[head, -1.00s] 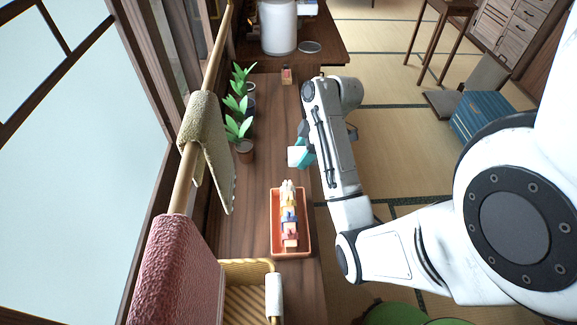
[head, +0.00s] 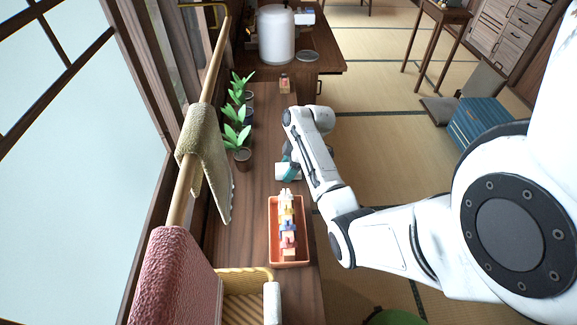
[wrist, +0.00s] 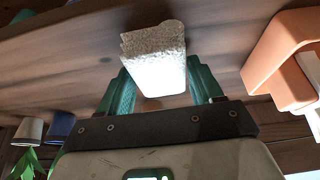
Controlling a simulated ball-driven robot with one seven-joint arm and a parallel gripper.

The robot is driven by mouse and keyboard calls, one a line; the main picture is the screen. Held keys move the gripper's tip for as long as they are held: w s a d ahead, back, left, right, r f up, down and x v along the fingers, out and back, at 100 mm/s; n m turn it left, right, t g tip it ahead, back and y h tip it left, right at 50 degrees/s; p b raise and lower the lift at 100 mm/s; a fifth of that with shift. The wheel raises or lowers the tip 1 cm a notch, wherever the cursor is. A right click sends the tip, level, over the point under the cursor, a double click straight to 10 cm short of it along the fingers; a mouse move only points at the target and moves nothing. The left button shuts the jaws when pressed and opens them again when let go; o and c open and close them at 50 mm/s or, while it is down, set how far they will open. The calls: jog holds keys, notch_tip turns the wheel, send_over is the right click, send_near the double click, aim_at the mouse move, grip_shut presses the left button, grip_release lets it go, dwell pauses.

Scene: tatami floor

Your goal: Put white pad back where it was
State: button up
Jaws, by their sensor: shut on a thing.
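The white pad (head: 284,174) is a small rough-textured block. My gripper (head: 290,163) is shut on it, over the wooden counter between the potted plants and the orange tray. In the wrist view the pad (wrist: 153,62) sits between the two teal fingers of my gripper (wrist: 160,84), with its far end sticking out beyond them. The wood shows behind it; I cannot tell whether the pad touches it. My arm partly covers the gripper in the head view.
The orange tray (head: 272,245) holds a row of small coloured items. Several potted plants (head: 242,158) stand along the left of the counter (head: 245,205). Cloths (head: 205,155) hang on a rail at the left, above a wicker basket (head: 245,278). A small bottle (head: 284,84) stands farther back.

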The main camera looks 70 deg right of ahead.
jog(key=o, duration=0.9)
jog(key=shift+o, duration=0.2)
jog(key=shift+r, duration=0.1)
jog(key=v, duration=1.2)
jog(key=shift+b, duration=0.35)
